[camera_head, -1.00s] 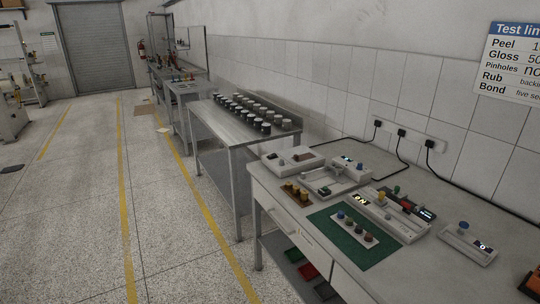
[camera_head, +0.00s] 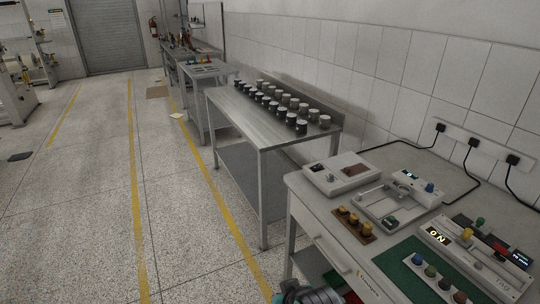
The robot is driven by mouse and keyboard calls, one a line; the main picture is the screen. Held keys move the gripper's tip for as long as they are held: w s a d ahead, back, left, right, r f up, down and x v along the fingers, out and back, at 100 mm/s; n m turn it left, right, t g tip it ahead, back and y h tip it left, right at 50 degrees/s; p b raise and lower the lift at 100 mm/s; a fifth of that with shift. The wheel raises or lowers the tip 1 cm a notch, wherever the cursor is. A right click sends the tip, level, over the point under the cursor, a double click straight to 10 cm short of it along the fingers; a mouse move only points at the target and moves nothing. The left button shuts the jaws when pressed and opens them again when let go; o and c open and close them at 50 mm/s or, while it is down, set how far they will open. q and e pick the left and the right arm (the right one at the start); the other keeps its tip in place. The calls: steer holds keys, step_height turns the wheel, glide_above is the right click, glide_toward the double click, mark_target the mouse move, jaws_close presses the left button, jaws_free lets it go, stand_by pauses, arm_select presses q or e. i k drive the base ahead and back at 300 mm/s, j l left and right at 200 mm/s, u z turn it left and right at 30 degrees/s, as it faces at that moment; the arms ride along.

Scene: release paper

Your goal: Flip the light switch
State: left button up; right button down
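I cannot make out a light switch in this view. A white wall strip with several black plugs (camera_head: 473,142) is on the tiled wall at the right, above the near bench. Neither of my grippers shows clearly. A grey and teal rounded part, which looks like a piece of my arm, shows at the bottom edge in front of the near bench. Its fingers, if any, are out of the picture.
The near bench (camera_head: 468,187) holds several small devices, a green mat (camera_head: 397,275) and a row of brass weights on a block (camera_head: 355,223). A metal table (camera_head: 240,112) with dark jars stands beyond.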

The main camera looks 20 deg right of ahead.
mark_target(318, 166)
steer(key=i+u, duration=0.1)
steer(key=i, duration=0.8)
steer(key=i+z, duration=0.55)
steer(key=z, duration=0.15)
steer(key=i+j+z, duration=0.1)
steer(key=i+z, duration=0.25)
steer(key=k, duration=0.05)
